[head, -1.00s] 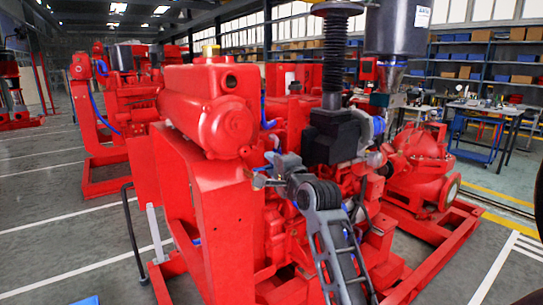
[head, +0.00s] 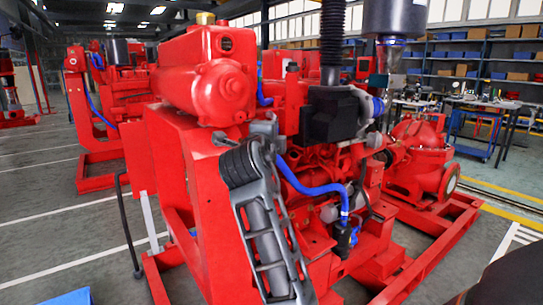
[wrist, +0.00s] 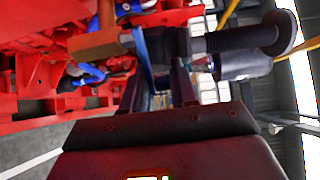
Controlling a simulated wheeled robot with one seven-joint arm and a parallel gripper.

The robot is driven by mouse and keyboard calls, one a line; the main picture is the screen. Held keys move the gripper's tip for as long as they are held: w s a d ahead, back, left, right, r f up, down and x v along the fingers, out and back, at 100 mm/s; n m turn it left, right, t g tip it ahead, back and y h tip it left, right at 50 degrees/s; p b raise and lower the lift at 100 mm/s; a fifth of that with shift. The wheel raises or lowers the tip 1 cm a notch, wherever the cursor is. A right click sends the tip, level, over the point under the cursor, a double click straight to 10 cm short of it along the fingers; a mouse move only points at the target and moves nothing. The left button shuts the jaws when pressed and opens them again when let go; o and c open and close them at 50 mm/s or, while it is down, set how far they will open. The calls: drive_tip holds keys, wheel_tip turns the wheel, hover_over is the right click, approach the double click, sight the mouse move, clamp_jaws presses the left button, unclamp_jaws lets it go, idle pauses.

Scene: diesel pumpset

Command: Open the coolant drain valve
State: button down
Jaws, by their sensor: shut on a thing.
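In the wrist view, my gripper (wrist: 156,72) reaches forward and is shut on a thin blue lever (wrist: 143,58). The lever runs from beside a brass-brown body (wrist: 104,42), which looks like the coolant drain valve, down between the fingers. How far the lever is turned is hard to tell. In the head view, my arm rises in front of the red engine (head: 222,85), with its end beside the engine's upper block. The fingers and the valve are not clear there.
Blue hoses (head: 318,190) and a black box (head: 335,115) with an upright black pipe are close to the right of my arm. A red pump (head: 420,175) stands farther right. Shelves (head: 480,65) line the back. Grey floor is open at the left.

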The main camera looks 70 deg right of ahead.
drive_tip(key=shift+w+a+r+m+g+y+b, duration=0.15)
drive_tip(key=shift+a+m+g+y+b, duration=0.35)
drive_tip(key=shift+m+g+b, duration=1.35)
drive_tip(key=shift+w+a+r+m+g+y+b, duration=0.15)
drive_tip(key=shift+a+m+g+b, duration=0.7)
drive_tip(key=shift+g+b, duration=1.85)
drive_tip(key=shift+w+a+r+m+g+y+b, duration=0.1)
drive_tip(key=shift+a+m+g+y+b, duration=0.35)
drive_tip(key=shift+m+g+b, duration=1.8)
drive_tip(key=shift+a+r+n+t+b, duration=0.1)
drive_tip(key=shift+n+t+b, duration=0.2)
drive_tip(key=shift+n+b, duration=0.25)
drive_tip(key=c, duration=1.2)
unclamp_jaws()
drive_tip(key=shift+o, duration=0.8)
drive_tip(key=shift+f, duration=0.25)
